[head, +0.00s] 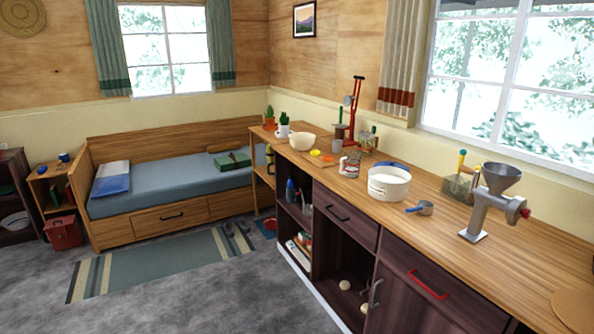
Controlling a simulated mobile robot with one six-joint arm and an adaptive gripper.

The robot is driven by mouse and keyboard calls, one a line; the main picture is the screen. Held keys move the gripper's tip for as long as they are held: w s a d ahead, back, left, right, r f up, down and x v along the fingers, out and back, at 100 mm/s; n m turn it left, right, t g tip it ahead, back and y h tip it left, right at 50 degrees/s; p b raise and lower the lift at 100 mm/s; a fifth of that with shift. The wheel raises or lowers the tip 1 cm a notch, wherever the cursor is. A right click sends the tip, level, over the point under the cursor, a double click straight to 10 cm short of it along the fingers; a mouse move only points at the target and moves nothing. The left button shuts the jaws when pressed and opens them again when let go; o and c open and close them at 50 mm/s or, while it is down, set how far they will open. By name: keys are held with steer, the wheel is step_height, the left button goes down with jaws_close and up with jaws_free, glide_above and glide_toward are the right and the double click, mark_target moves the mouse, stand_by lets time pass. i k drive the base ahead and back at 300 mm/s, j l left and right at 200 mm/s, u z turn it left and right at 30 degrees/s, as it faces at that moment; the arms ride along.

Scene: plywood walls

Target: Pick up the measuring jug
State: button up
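A small clear vessel with red markings (349,167), which looks like the measuring jug, stands on the long wooden counter (455,220). It is behind and left of a white round pot (388,187). It is small in the picture, so I cannot make out its handle or whether anything is in it. A small blue-handled cup (425,208) lies on the counter in front of the pot. My gripper is not in view.
A metal grinder (490,205) stands at the right. Dark cabinets (345,230) front the counter. Grey floor (200,295) is open at left.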

mark_target(351, 158)
steer(key=i, duration=1)
steer(key=i+l, duration=0.1)
steer(key=i, duration=0.9)
steer(key=i+u, duration=0.1)
steer(key=i, duration=0.9)
steer(key=i+j, duration=0.25)
steer(key=i, duration=0.1)
